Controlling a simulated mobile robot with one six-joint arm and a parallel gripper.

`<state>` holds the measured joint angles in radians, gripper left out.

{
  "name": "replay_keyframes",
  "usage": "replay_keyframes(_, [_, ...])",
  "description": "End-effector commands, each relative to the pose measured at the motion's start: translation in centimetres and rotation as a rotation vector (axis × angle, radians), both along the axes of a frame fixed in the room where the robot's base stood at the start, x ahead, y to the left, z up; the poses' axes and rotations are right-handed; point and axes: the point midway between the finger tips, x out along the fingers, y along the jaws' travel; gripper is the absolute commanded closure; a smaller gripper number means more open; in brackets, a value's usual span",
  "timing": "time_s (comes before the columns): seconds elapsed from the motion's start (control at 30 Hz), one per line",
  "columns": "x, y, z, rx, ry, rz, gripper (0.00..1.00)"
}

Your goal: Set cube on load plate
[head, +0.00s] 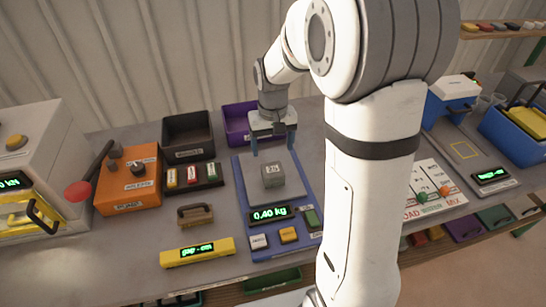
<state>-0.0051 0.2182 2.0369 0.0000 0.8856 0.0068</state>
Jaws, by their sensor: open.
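A grey cube (272,176) with a label on its top face sits on the light grey load plate (250,195) of a blue scale. The scale's display (270,214) reads 0.40 kg. My gripper (273,144) is open, with its two blue fingers apart and pointing down. It appears above and behind the cube, clear of it, with nothing between the fingers.
A dark bin (188,133) and a purple bin (236,122) stand behind. An orange box (127,184) with a lever and a tray of colored blocks (194,177) are left. A brown-handled block (194,214) and yellow display bar (197,253) lie in front.

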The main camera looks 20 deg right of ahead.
Motion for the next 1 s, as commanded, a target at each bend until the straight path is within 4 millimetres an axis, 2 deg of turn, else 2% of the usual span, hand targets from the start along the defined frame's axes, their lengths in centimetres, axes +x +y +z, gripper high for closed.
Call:
replay_keyframes(0.17, [-0.7,0.0,1.6,0.0,-0.012,0.0,0.24])
replay_keyframes(0.27, [-2.4,0.0,3.2,0.0,-0.039,0.001,0.24])
replay_keyframes(0.4, [-6.4,-0.1,6.0,0.0,-0.101,0.001,0.24])
replay_keyframes(0.53, [-10.6,-0.1,7.8,-0.001,-0.16,0.001,0.24])
replay_keyframes(0.7, [-15.6,-0.2,8.9,-0.002,-0.229,0.002,0.24])
replay_keyframes(0.8, [-17.6,-0.2,8.9,-0.002,-0.258,0.002,0.24])
replay_keyframes(1.0, [-19.5,-0.3,8.8,-0.002,-0.284,0.002,0.24])
